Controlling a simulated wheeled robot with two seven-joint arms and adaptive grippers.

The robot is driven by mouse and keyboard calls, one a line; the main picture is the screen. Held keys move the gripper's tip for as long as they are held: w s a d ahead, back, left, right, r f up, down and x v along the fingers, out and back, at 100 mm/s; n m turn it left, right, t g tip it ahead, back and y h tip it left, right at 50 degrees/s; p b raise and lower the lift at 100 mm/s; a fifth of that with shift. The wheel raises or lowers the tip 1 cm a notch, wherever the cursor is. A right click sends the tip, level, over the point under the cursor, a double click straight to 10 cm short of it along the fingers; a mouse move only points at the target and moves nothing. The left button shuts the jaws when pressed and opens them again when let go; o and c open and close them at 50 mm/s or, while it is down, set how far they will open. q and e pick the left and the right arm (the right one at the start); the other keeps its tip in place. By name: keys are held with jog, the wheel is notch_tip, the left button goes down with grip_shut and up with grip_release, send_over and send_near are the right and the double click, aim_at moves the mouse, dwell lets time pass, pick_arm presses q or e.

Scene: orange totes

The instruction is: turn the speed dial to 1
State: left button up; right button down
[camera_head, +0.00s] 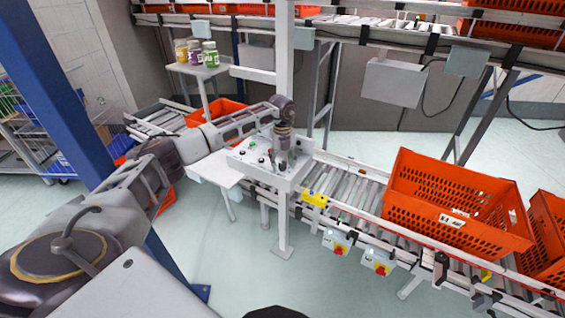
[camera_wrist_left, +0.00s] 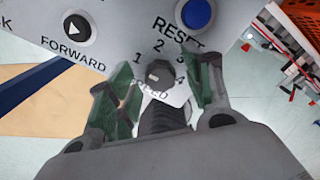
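The speed dial (camera_wrist_left: 158,74) is a small dark grey knob on the white control panel (camera_wrist_left: 120,20). I cannot tell which number the knob points at. My left gripper (camera_wrist_left: 165,88) is open, its green-padded fingers on either side of the dial with a visible gap to each. In the head view my left gripper (camera_head: 281,165) points down at the panel box (camera_head: 248,160), and the dial is hidden there. My right gripper is not in view.
A blue RESET button (camera_wrist_left: 198,13) and a FORWARD button (camera_wrist_left: 76,28) sit close to the dial. An orange tote (camera_head: 450,205) stands on the roller conveyor right of the panel. Several jars stand on a small shelf (camera_head: 200,70) behind my left arm.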

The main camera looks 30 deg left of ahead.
aim_at(283, 163)
pick_arm(q)
notch_tip(283, 163, up, 12)
dwell(1.1)
jog(key=shift+d, duration=0.1)
dwell(0.4)
